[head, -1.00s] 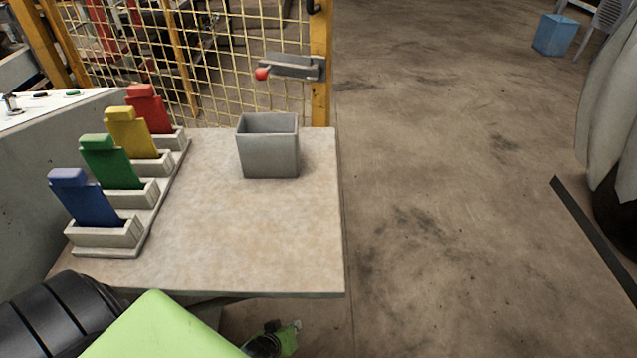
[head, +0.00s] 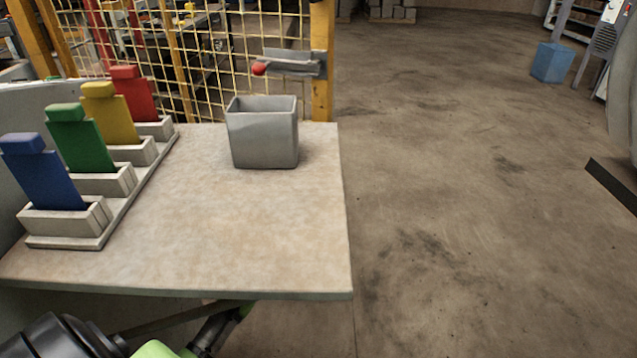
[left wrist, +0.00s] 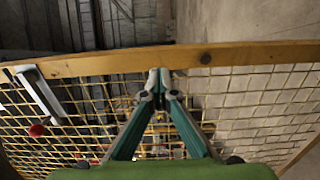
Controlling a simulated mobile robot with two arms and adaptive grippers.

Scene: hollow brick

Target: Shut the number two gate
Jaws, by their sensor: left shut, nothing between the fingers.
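A yellow wire-mesh gate panel (head: 228,50) stands behind the table. A grey latch handle with a red knob (head: 260,69) sits at its yellow post (head: 321,75). No gate number is legible. The left wrist view shows yellow mesh (left wrist: 80,108) with a yellow frame bar (left wrist: 110,62) across the picture, and a red-knobbed handle (left wrist: 37,130) at the left. My left gripper (left wrist: 160,82) is shut and empty, its tips over the frame bar; I cannot tell if they touch. In the head view only parts of my left arm show at the bottom, and that gripper is hidden. My right gripper is out of view.
A table (head: 230,230) fills the front left. It bears a grey open box (head: 263,138) and a rack (head: 97,231) with blue, green, yellow and red tags. The floor to the right is clear up to a blue bin (head: 552,63). A dark edge strip (head: 610,182) lies at right.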

